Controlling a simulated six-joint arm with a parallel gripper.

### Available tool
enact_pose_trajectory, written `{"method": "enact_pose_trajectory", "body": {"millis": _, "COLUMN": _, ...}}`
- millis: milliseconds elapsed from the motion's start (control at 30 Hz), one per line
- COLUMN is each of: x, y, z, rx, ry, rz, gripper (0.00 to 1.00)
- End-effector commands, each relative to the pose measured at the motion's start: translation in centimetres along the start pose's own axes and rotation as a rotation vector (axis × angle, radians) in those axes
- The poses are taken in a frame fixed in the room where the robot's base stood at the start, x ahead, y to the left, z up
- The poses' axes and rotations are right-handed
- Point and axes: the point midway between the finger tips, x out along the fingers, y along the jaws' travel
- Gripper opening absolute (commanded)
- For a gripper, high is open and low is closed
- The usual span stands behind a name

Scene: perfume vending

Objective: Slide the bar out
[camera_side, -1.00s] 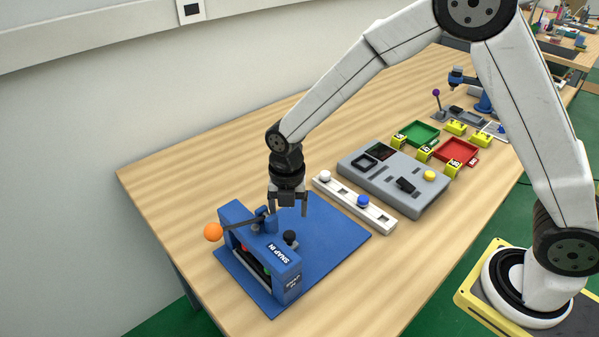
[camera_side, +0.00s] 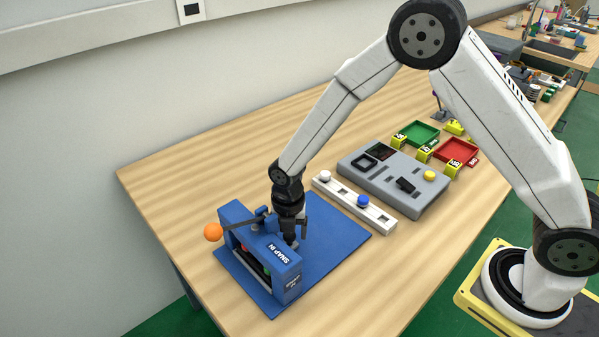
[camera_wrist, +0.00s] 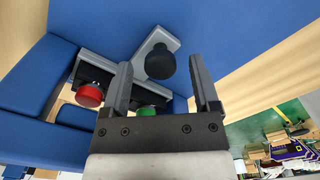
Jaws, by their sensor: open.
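The bar (camera_wrist: 163,38) is a pale grey piece with a round black knob (camera_wrist: 160,62), reaching out from under the blue SNAP IN fixture over the blue base plate. My gripper (camera_side: 292,243) is low beside the fixture and hides the knob in the side view. In the wrist view its two fingers (camera_wrist: 160,66) are open, with the knob showing between their tips. I cannot tell whether either finger touches it. The blue fixture (camera_side: 282,262) stands on the blue plate (camera_side: 335,235).
A lever with an orange ball (camera_side: 213,232) sticks out left of the fixture. Red (camera_wrist: 90,95) and green (camera_wrist: 147,111) knobs sit in the fixture. A white strip with white and blue buttons (camera_side: 345,198) and a grey panel (camera_side: 405,180) stand to the right.

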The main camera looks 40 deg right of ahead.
Motion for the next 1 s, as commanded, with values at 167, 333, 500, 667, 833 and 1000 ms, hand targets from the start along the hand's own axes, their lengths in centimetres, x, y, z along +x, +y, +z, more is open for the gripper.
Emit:
{"method": "enact_pose_trajectory", "body": {"millis": 167, "x": 0.29, "y": 0.00, "z": 0.00, "rx": 0.000, "ry": 0.000, "rz": 0.000, "gripper": 0.78}}
{"method": "enact_pose_trajectory", "body": {"millis": 333, "x": 0.26, "y": 0.01, "z": 0.00, "rx": 0.000, "ry": 0.000, "rz": 0.000, "gripper": 0.78}}
{"method": "enact_pose_trajectory", "body": {"millis": 500, "x": 0.25, "y": 0.01, "z": 0.01, "rx": 0.000, "ry": 0.000, "rz": 0.000, "gripper": 0.24}}
{"method": "enact_pose_trajectory", "body": {"millis": 667, "x": 0.24, "y": 0.03, "z": 0.01, "rx": 0.000, "ry": 0.000, "rz": 0.001, "gripper": 0.00}}
{"method": "enact_pose_trajectory", "body": {"millis": 833, "x": 0.22, "y": 0.04, "z": 0.01, "rx": 0.000, "ry": -0.001, "rz": 0.001, "gripper": 0.00}}
{"method": "enact_pose_trajectory", "body": {"millis": 1000, "x": 0.21, "y": 0.06, "z": 0.01, "rx": 0.000, "ry": -0.001, "rz": 0.002, "gripper": 0.00}}
